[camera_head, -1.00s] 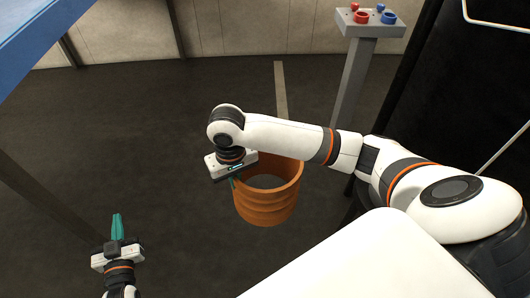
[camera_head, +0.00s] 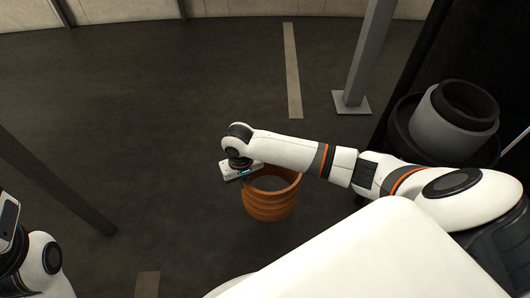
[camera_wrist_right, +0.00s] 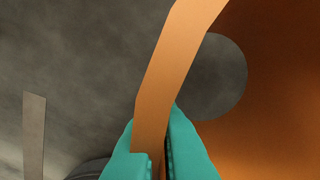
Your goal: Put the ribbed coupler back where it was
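The ribbed coupler (camera_head: 270,203) is a wide, open orange ring with ribs around its outside. It sits upright at the middle of the head view, below my right forearm. My right gripper (camera_wrist_right: 153,140) is shut on its rim, with one teal finger on each side of the orange wall in the right wrist view. In the head view its fingertips are hidden behind the gripper body and rim. I cannot tell whether the coupler touches the floor. Part of my left arm shows at the left edge of the head view; its fingers are out of sight.
A grey pipe piece with a black collar (camera_head: 454,122) stands at the right, behind my right arm. A grey post (camera_head: 370,50) on a square foot stands at the back. A dark slanted beam (camera_head: 58,185) is at the left. The dark floor between is clear.

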